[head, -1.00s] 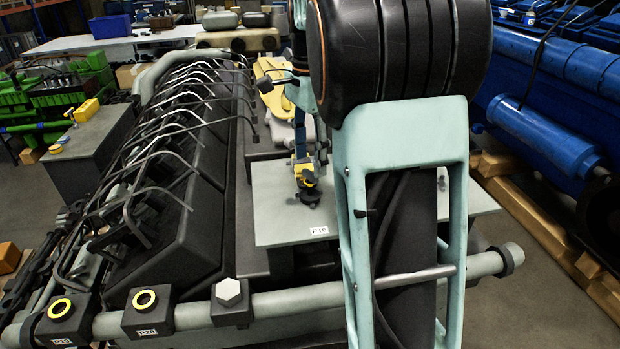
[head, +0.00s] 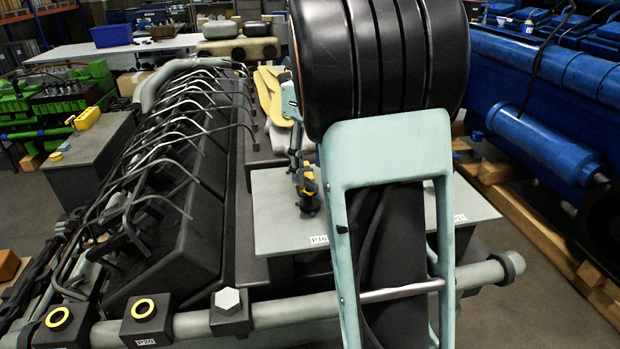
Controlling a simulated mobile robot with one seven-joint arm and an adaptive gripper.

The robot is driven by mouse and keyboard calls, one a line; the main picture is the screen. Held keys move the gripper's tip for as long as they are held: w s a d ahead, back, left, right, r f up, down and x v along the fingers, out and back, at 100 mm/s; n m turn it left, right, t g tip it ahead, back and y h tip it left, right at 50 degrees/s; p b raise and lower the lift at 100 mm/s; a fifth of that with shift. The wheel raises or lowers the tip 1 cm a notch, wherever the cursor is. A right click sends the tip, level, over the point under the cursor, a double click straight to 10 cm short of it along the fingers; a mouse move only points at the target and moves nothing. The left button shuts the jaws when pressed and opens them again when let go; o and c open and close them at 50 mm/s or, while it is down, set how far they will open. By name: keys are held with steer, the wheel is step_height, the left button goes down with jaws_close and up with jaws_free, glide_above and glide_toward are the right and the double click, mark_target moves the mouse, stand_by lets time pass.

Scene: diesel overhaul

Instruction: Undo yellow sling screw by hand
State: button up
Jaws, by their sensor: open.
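A small yellow fitting with a dark round knob, which looks like the yellow sling screw (head: 307,188), stands upright on a grey plate (head: 275,225) labelled P16. My gripper (head: 298,162) seems to be the small bluish and dark end just above and beside the screw, left of my large black joint and pale green link. It is mostly hidden by my own arm. It is open and I see nothing held in it. Whether its fingers touch the screw or stand apart from it cannot be told.
A black engine block (head: 195,235) with many curved grey pipes (head: 150,150) lies left of the plate. A grey rail (head: 290,308) crosses the front. A yellow part (head: 270,95) lies behind the plate. A blue engine (head: 550,140) stands at the right.

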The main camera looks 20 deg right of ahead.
mark_target(310, 181)
steer(key=shift+r+m+p, duration=0.15)
steer(key=shift+m+p, duration=0.3)
steer(key=shift+m, duration=1.05)
steer(key=shift+f+b, duration=1.55)
steer(key=shift+f, duration=1.15)
jaws_close()
steer(key=shift+r, duration=0.1)
